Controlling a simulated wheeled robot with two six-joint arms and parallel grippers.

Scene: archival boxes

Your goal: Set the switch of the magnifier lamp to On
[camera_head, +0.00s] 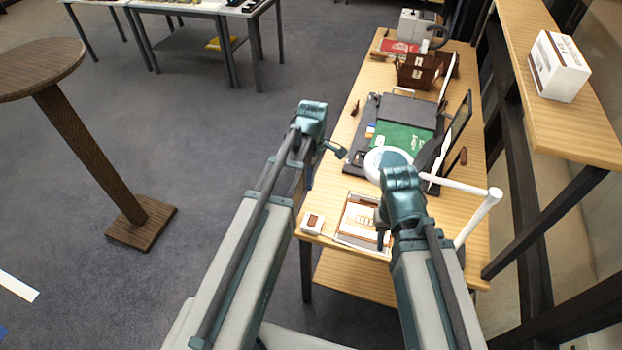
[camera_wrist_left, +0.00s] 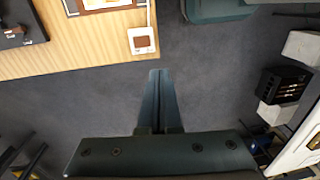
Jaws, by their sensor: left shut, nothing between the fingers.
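The magnifier lamp has a round white head (camera_head: 376,163) over the desk, partly hidden behind my right arm, and a white jointed arm reaching right. A small white box with a brown-red square (camera_head: 312,223), seemingly its switch, lies at the desk's near left corner; it also shows in the left wrist view (camera_wrist_left: 142,40). Its setting is too small to read. My left gripper (camera_wrist_left: 158,80) is shut and empty, over the floor just off the desk edge, its tips pointing towards the box and apart from it. My right gripper (camera_head: 381,238) hangs over the desk; its fingers are unclear.
A white and brown archival box (camera_head: 357,220) lies right of the switch box. A black tray with a green folder (camera_head: 405,137) and a dark upright screen (camera_head: 458,128) stand farther back. A shelf (camera_head: 575,135) runs along the right.

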